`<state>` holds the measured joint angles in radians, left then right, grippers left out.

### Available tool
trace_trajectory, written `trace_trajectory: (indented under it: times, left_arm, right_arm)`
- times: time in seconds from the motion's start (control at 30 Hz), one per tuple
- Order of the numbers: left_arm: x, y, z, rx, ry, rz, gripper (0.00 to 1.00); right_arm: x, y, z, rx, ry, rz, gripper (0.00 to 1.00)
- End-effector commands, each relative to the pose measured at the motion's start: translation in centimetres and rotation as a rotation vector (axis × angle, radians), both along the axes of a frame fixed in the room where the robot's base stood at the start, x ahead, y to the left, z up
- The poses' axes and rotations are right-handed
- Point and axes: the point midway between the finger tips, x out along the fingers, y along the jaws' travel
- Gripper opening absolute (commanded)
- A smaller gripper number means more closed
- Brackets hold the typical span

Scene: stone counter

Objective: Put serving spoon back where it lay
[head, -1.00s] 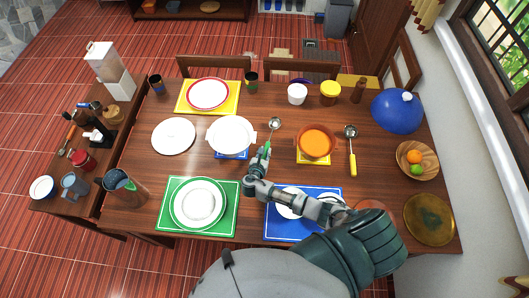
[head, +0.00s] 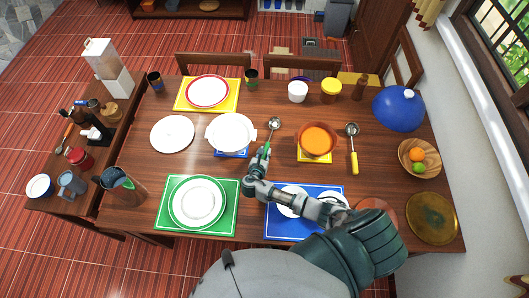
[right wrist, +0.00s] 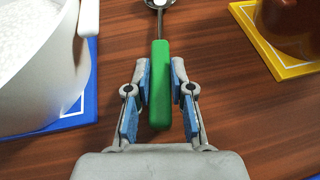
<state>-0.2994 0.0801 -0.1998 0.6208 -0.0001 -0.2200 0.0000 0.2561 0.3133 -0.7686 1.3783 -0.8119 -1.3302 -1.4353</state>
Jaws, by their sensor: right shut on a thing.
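The serving spoon with a green handle (right wrist: 160,90) points away from me, its metal bowl (head: 274,123) toward the far side of the table. My right gripper (head: 262,155) is shut on the green handle; in the right wrist view its blue-padded fingers (right wrist: 160,75) stand on either side of it. The spoon is at or just above the wooden table; I cannot tell if it touches. It lies between a white pot (head: 231,132) on a blue mat and an orange-filled brown pot (head: 317,139). A second spoon with a yellow handle (head: 354,162) lies right of the brown pot. My left gripper is out of view.
The brown pot stands on a yellow mat (right wrist: 255,22). A green mat (head: 163,218) with plates lies at the near left, and a blue mat (head: 276,229) lies under my right arm. Bare wood shows between the two pots.

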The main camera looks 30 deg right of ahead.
Motion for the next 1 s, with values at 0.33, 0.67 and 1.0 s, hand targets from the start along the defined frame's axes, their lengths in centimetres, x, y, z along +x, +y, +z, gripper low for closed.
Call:
trace_trajectory:
  times: [0.33,0.67,1.0]
  left_arm:
    - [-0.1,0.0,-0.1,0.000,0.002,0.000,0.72]
    - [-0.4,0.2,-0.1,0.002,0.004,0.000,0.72]
    - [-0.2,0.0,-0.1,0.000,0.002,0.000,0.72]
  right_arm:
    - [0.0,0.0,-0.3,0.000,0.000,0.000,0.51]
    - [-0.2,0.2,-0.2,0.001,0.000,0.001,0.51]
    - [-4.5,4.2,2.0,0.005,0.002,0.001,0.51]
